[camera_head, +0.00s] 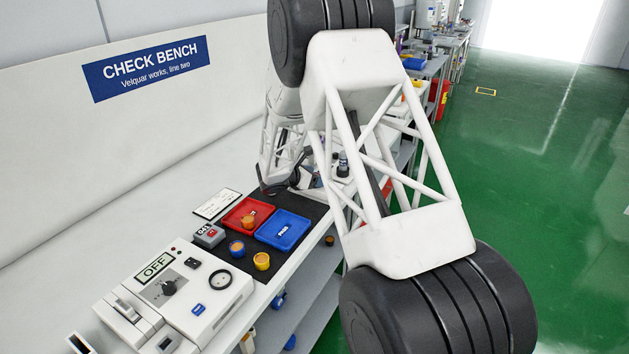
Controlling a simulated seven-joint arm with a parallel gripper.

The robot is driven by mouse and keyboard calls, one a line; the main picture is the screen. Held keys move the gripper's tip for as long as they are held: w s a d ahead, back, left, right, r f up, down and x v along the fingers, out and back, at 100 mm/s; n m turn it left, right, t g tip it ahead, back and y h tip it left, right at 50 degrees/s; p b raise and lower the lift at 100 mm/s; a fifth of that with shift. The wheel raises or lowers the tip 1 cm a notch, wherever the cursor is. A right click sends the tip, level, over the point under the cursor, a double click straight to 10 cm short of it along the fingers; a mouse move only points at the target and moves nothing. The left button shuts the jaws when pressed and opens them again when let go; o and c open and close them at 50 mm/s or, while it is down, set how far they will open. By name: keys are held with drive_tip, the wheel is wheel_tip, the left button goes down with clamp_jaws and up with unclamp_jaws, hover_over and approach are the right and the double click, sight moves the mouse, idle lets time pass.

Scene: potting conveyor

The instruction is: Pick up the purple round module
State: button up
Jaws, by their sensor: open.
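I cannot make out a clearly purple round module. A blue round module with an orange top (237,248) stands on the dark mat, in front of the red tray. A yellow round module (261,262) stands to its right, near the bench's front edge. An orange-topped round module (249,221) sits in the red tray (232,214). My gripper (277,187) is small and partly hidden by my arm. It is open, near the mat's far end, beyond the trays and apart from these modules.
A blue tray (283,230) with a white label lies beside the red tray. A grey box with a red button (208,236) stands left of them, near a white card (217,204). A white tester marked OFF (190,295) fills the near bench. My arm hides much of the far bench.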

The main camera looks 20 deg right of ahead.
idle(0.4)
drive_tip(key=c, duration=1.1)
drive_tip(key=shift+r, duration=0.15)
drive_tip(key=shift+r, duration=0.7)
wheel_tip(320, 180, up, 2)
drive_tip(key=shift+r, duration=0.1)
drive_tip(key=s, duration=0.5)
drive_tip(key=s+a, duration=0.1)
drive_tip(key=s, duration=0.4)
drive_tip(key=s+r, duration=0.1)
drive_tip(key=s, duration=0.5)
drive_tip(key=shift+a+r, duration=0.1)
drive_tip(key=shift+a, duration=0.15)
